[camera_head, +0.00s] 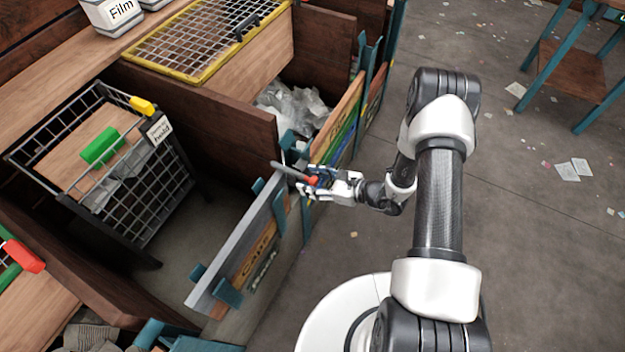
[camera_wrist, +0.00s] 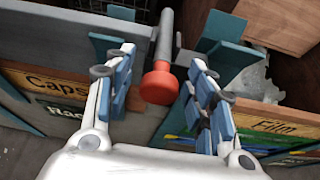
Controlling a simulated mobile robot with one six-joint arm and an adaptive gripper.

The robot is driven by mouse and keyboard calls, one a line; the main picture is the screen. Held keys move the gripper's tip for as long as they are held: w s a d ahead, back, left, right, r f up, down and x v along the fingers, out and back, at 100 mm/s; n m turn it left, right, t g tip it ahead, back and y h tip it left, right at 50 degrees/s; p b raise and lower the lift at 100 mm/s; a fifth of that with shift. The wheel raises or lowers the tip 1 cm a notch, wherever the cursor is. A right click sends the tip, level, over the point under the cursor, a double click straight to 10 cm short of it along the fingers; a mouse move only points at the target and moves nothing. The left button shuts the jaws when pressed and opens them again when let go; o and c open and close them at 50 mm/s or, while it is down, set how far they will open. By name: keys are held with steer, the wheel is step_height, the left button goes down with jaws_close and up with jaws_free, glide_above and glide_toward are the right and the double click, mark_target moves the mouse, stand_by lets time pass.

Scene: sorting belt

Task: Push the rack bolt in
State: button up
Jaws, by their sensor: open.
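The rack bolt (camera_wrist: 165,38) is a grey rod with a red-orange knob (camera_wrist: 160,86) at its near end. In the head view the rod (camera_head: 288,171) lies across the top of the stall front, with its red knob (camera_head: 312,181) at my gripper (camera_head: 312,183). In the wrist view my gripper (camera_wrist: 160,68) is open, with the knob between its two blue-padded fingers. Gaps show on both sides of the knob, so neither finger seems to touch it. The rod's far end runs towards teal brackets, and how it sits in them is unclear.
A grey panel (camera_head: 238,243) with a "Caps" sign stands left of my gripper. A bin of clear film (camera_head: 292,103) lies behind. The floor at right is open, with scattered paper.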

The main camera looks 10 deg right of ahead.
steer(key=v, duration=1.2)
steer(key=shift+f, duration=0.1)
steer(key=s+a+r+n+g, duration=0.2)
steer(key=a+r+n, duration=0.15)
steer(key=r, duration=0.35)
steer(key=s+a+r+n+g+h, duration=0.1)
steer(key=s+a+r+n+g, duration=0.15)
steer(key=r+n, duration=0.3)
steer(key=s+a+r+n+g, duration=0.2)
steer(key=r+n+g, duration=0.15)
steer(key=r, duration=0.35)
steer(key=s+d+r+n+t+h, duration=0.4)
steer(key=s+r+n+h, duration=0.5)
steer(key=s+r+n, duration=0.3)
steer(key=shift+s+d+r+n+t+h, duration=0.4)
steer(key=shift+s+d+r, duration=0.1)
steer(key=shift+d+r, duration=0.3)
